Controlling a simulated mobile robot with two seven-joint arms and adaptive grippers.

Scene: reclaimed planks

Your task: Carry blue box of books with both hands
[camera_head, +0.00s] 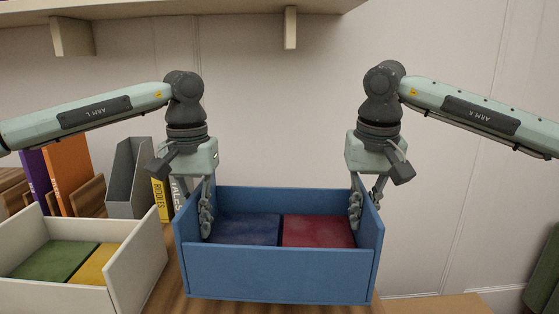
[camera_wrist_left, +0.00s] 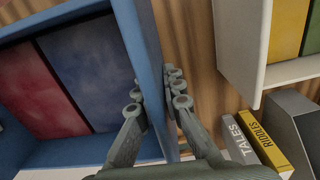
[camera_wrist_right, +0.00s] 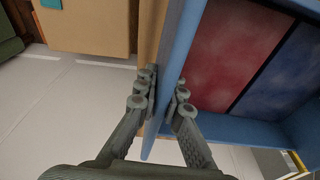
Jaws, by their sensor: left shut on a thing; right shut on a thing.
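The blue box (camera_head: 280,274) is open-topped and looks level in the middle of the head view. A dark blue book (camera_head: 245,229) and a red book (camera_head: 318,231) lie inside it, side by side. My left gripper (camera_head: 200,208) is shut on the box's left side wall, one finger inside and one outside; the wall also shows in the left wrist view (camera_wrist_left: 143,45). My right gripper (camera_head: 361,208) is shut on the right side wall in the same way, as the right wrist view (camera_wrist_right: 187,45) shows. I cannot tell whether the box's underside touches the wooden table (camera_head: 168,292).
A white box (camera_head: 138,272) with green and yellow books stands close at the left. Behind it are a grey file holder (camera_head: 128,178), upright books including a yellow one (camera_head: 160,198), and purple and orange ones. A cardboard box (camera_wrist_right: 90,25) lies beyond the right side. A shelf (camera_head: 190,12) is overhead.

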